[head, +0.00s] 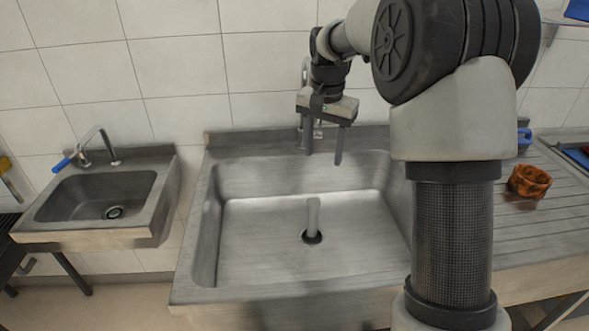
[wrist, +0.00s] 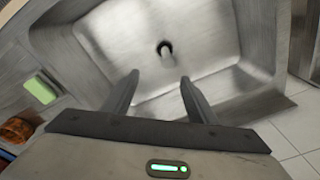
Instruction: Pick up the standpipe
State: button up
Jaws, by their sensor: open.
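The standpipe (head: 313,215) is a short pale grey tube. It stands upright in the dark drain hole of the large steel sink (head: 205,262). In the wrist view the standpipe (wrist: 168,59) shows beyond my fingertips, close to the line between them. My gripper (head: 338,150) is above the back part of the sink, higher than the standpipe and apart from it. In the wrist view my gripper (wrist: 159,82) has its two fingers spread with nothing between them.
A small sink (head: 160,205) with a blue-handled tap is at the left. A ribbed drainboard (head: 560,215) at the right bears a rusty-brown round object (head: 529,181). A green block (wrist: 41,89) lies beside the sink. The tap (head: 306,125) stands at the sink's back. The basin is otherwise clear.

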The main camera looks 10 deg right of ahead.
jog(key=m+g+b, duration=0.1)
jog(key=m+b, duration=0.1)
send_over(316, 201)
notch_tip(316, 201, down, 11)
notch_tip(316, 201, down, 12)
jog(key=shift+s+f+b, duration=0.1)
jog(key=shift+f+b, duration=0.05)
jog(key=shift+b, duration=0.2)
jog(key=shift+w+a+f, duration=0.1)
jog(key=shift+a+f, duration=0.05)
jog(key=shift+f, duration=1.25)
jog(key=shift+w+a+f, duration=0.1)
jog(key=shift+a+f, duration=0.05)
jog(key=shift+f, duration=1.25)
jog(key=shift+r, duration=0.1)
grip_shut()
